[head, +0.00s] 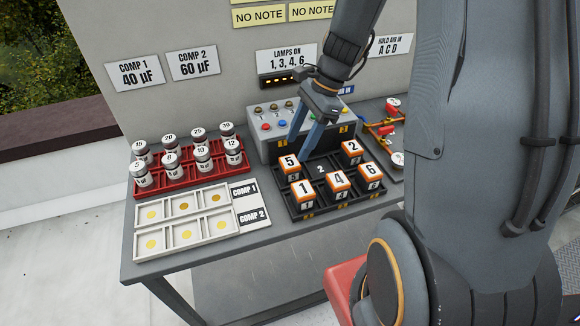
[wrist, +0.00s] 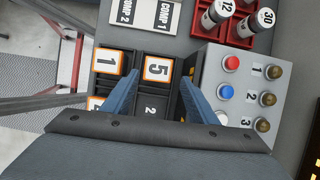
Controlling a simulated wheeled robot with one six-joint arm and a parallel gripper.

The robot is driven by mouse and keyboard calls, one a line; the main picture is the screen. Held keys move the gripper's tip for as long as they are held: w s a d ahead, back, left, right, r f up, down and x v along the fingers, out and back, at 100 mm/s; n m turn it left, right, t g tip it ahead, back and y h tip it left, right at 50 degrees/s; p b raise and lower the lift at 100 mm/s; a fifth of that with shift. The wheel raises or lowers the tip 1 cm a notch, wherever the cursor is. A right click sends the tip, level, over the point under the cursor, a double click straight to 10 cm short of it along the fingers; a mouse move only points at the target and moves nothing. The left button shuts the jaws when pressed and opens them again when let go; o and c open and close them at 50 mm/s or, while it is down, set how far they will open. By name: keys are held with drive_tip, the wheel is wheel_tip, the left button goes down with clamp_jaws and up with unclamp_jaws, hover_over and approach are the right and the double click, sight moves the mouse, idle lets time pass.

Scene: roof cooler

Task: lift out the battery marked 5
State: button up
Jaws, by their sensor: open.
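The battery marked 5 (head: 290,168) is an orange and white block standing in the back left slot of the black battery tray (head: 311,214). It also shows in the wrist view (wrist: 157,68). My gripper (head: 301,160) is above the tray by this battery, jaws open and empty. In the wrist view, my gripper's blue fingers (wrist: 159,80) point toward the battery, one to each side of its top. I cannot tell whether the tips are still above its top or beside it.
Batteries 1 (head: 304,190), 4 (head: 338,181), 6 (head: 369,170) and 2 (head: 352,148) stand in the same tray. The slot marked 2 (head: 320,169) is empty. A grey lamp box (head: 265,146) stands close behind. A red rack (head: 190,175) and white tray (head: 194,234) are left.

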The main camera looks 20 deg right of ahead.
sight(291, 161)
drive_tip(key=shift+s+p+x, duration=0.15)
drive_tip(key=shift+p+x, duration=0.4)
drive_tip(key=shift+x, duration=1.35)
drive_tip(key=shift+s+p+x, duration=0.1)
drive_tip(key=shift+p+x, duration=0.45)
drive_tip(key=shift+x, duration=1.35)
drive_tip(key=c, duration=1.1)
